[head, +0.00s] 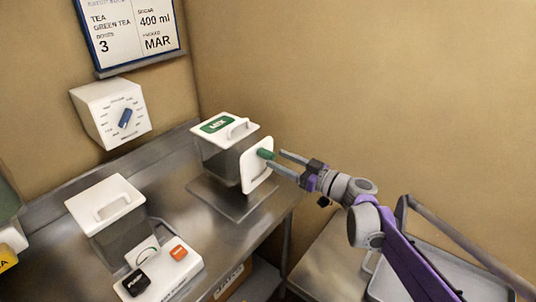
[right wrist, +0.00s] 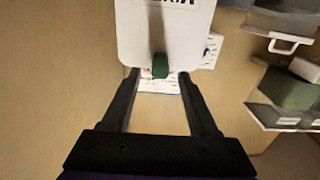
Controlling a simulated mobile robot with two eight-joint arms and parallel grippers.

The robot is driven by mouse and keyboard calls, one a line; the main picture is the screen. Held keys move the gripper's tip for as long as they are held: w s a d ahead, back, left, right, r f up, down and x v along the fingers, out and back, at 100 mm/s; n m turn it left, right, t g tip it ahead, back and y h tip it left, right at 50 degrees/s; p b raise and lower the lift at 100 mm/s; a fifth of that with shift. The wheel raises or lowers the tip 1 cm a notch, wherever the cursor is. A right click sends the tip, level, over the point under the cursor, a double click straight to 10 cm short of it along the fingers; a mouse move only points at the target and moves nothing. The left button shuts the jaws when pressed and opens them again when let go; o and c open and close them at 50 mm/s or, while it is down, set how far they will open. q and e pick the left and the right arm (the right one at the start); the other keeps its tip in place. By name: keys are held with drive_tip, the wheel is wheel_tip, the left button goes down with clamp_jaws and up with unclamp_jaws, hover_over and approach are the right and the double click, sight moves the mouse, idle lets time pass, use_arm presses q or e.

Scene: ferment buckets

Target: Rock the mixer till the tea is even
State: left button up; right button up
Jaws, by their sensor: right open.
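The mixer (head: 224,158) is a clear-sided box with a white lid and a green MIX label (head: 218,124). It stands on a metal plate at the back of the bench. A white panel (head: 257,172) on its right side carries a green lever (head: 265,154). My right gripper (head: 277,159) is at this lever with its fingers apart. In the right wrist view the green lever (right wrist: 160,66) shows between the open fingertips (right wrist: 158,75), with a gap on both sides. The tea inside cannot be made out. My left gripper is not in view.
A second white-lidded box (head: 110,205) stands front left, beside a white base with black (head: 136,282) and orange (head: 178,252) buttons. A white dial box (head: 112,112) and a notice board (head: 128,30) are on the wall. A grey tray (head: 440,272) lies at lower right.

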sight(274, 157)
drive_tip(key=x, duration=0.5)
clamp_jaws()
idle(1.4)
